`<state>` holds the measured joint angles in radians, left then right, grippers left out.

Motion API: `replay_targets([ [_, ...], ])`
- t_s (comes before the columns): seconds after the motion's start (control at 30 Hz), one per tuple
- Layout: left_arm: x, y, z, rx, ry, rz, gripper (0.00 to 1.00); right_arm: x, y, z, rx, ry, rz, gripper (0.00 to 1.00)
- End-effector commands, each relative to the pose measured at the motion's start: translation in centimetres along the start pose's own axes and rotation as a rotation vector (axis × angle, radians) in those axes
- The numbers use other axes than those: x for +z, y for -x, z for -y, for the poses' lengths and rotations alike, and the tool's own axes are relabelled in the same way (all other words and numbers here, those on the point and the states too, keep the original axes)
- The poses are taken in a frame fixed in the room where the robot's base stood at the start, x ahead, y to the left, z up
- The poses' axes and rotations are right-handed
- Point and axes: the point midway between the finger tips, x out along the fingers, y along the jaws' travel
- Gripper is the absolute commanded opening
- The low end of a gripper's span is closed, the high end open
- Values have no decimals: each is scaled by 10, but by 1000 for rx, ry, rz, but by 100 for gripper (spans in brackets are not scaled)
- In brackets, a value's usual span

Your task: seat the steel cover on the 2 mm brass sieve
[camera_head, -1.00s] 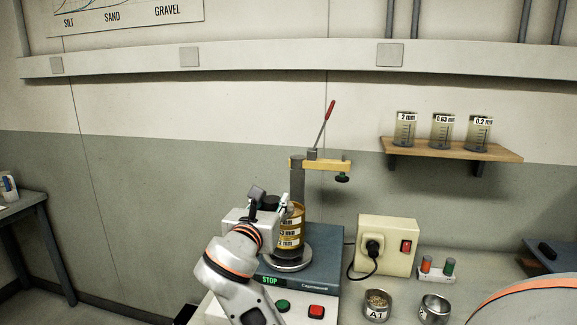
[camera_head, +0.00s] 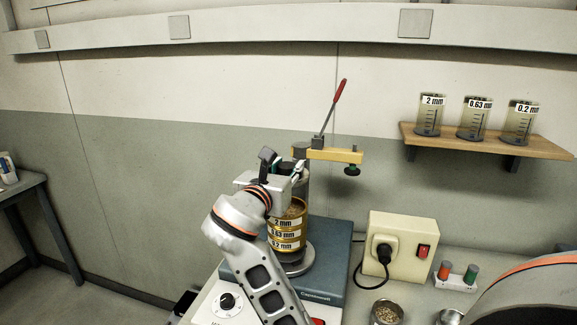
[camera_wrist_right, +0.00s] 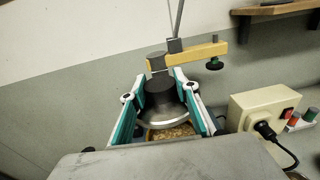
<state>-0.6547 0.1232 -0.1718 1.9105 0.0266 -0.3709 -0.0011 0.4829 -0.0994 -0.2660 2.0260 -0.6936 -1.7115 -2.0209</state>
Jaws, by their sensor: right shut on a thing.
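My right gripper (camera_head: 292,171) is above the stack of brass sieves in the head view. In the right wrist view its two fingers (camera_wrist_right: 160,92) are shut on the black knob of the steel cover (camera_wrist_right: 153,130). The 2 mm brass sieve (camera_head: 284,223) is the top ring of the stack, above the 0.63 mm and 0.2 mm ones. Its open top with tan grains (camera_wrist_right: 172,133) shows past the cover's near edge, so the cover is not squarely over it. The gripper hides most of the cover in the head view. My left gripper is not in view.
The stack stands on the round plate of a blue-grey shaker (camera_head: 328,262). A clamp with a yellow bar (camera_head: 334,154) and red lever (camera_head: 339,90) stands close behind. A beige socket box (camera_head: 400,243) and a bowl of grains (camera_head: 386,312) are to the right.

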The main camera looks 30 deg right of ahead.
Motion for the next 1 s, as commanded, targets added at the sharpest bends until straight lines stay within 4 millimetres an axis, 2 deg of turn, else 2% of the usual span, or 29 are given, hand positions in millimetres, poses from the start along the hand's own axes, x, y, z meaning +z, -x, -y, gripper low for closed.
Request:
replay_targets([
  [0.3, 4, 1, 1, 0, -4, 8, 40, 0, 2, 0, -5, -2, -4, 4],
  [0.43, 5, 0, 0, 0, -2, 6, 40, -6, 1, 0, -6, 0, -3, 4],
  [1.0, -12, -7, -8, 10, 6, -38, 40, -55, -2, 0, -6, 0, -2, 4],
])
